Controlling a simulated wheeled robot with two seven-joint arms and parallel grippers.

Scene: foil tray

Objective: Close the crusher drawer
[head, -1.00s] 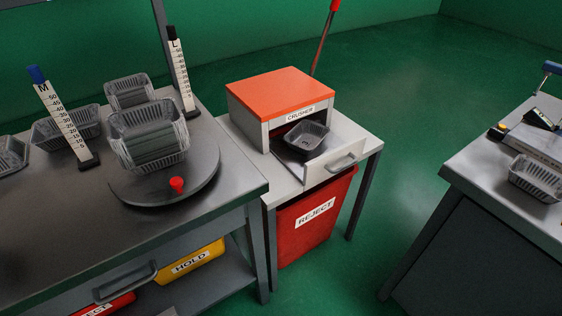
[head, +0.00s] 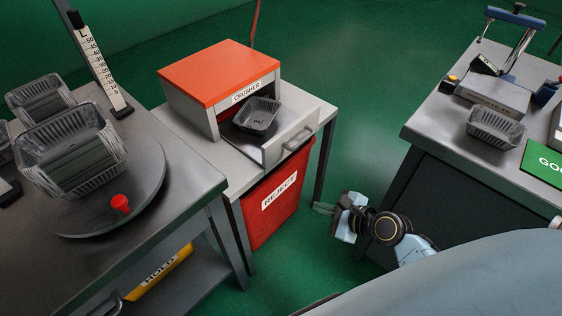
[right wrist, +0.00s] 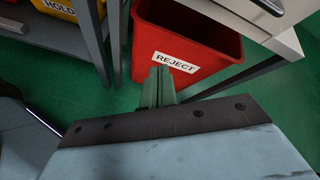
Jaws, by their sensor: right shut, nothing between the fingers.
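The crusher (head: 222,82) is a grey box with an orange top, standing on a small light table. Its drawer (head: 290,137) is pulled out towards the front right, with a grey bar handle (head: 298,139) on its front panel. A dark foil tray (head: 256,115) sits in the open drawer. My right gripper (head: 322,208) is low, in front of and below the drawer, apart from the handle. Its fingers (right wrist: 158,86) are together and empty in the right wrist view, pointing towards the red bin. A corner of the drawer handle shows at the top right there (right wrist: 268,6). My left gripper is not in view.
A red REJECT bin (head: 277,204) stands under the crusher table. The left bench holds a turntable (head: 150,195) with foil trays and a red knob. A right bench (head: 436,121) carries a foil tray (head: 494,128) and a green sign. Green floor lies between the benches.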

